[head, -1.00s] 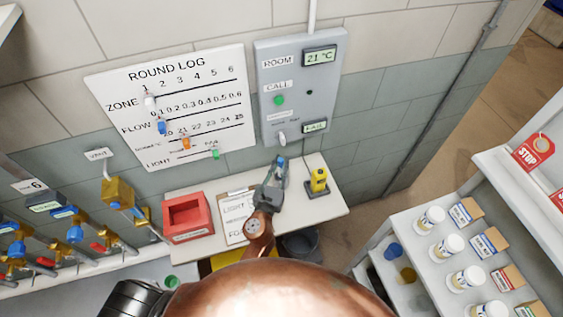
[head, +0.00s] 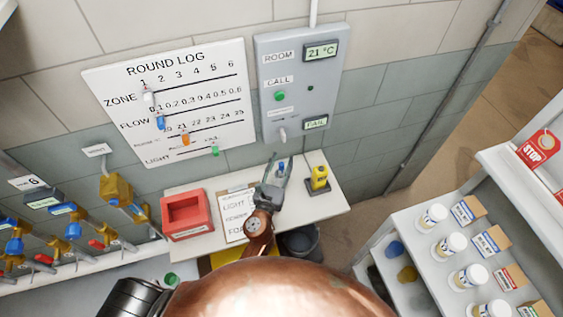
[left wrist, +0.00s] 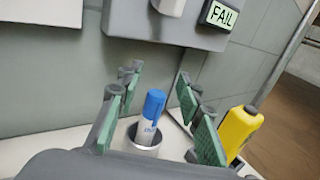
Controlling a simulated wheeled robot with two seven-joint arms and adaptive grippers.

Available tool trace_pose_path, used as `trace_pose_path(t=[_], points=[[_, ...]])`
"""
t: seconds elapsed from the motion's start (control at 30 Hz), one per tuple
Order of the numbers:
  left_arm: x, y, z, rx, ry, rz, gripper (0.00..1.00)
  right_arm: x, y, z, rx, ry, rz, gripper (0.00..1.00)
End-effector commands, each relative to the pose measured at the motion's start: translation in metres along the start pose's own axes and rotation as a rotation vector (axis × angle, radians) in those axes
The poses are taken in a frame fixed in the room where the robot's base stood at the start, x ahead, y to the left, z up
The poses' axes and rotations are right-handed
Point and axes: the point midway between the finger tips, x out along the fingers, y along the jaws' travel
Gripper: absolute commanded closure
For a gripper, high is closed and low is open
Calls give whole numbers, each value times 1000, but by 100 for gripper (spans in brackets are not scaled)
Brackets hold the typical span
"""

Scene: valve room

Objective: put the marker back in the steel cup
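The marker, white with a blue cap (left wrist: 153,108), stands cap up and slightly tilted in the steel cup (left wrist: 130,152) in the left wrist view. The cup's lower part is hidden behind my gripper's body. My left gripper (left wrist: 158,82) is open, with one green-padded finger on each side of the marker and visible gaps to it. In the head view my left gripper (head: 274,172) is over the small shelf, and a bit of the blue marker (head: 281,166) shows beside it. The cup is hard to make out there. My right gripper is not in view.
On the shelf (head: 325,205) are a red open box (head: 186,215), a clipboard (head: 236,206) and a yellow device (head: 319,177), close to my gripper's right. A grey panel (head: 302,85) hangs on the wall behind. A rack of white jars (head: 449,246) stands at the right.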

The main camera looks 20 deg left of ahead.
Motion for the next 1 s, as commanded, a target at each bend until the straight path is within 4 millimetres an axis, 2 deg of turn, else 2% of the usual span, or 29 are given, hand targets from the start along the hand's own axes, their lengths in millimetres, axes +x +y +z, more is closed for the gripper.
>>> trace_pose_path(t=[0.27,0.37,0.47,0.8,1.0], points=[[-1,0,0,0,1,0,65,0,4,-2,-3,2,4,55],[-7,0,-1,1,1,0,65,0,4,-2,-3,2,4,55],[-21,0,-2,1,2,0,65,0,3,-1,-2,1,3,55],[-90,1,-1,3,3,1,65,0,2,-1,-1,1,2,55],[-114,0,-1,3,2,0,65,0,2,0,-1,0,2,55]])
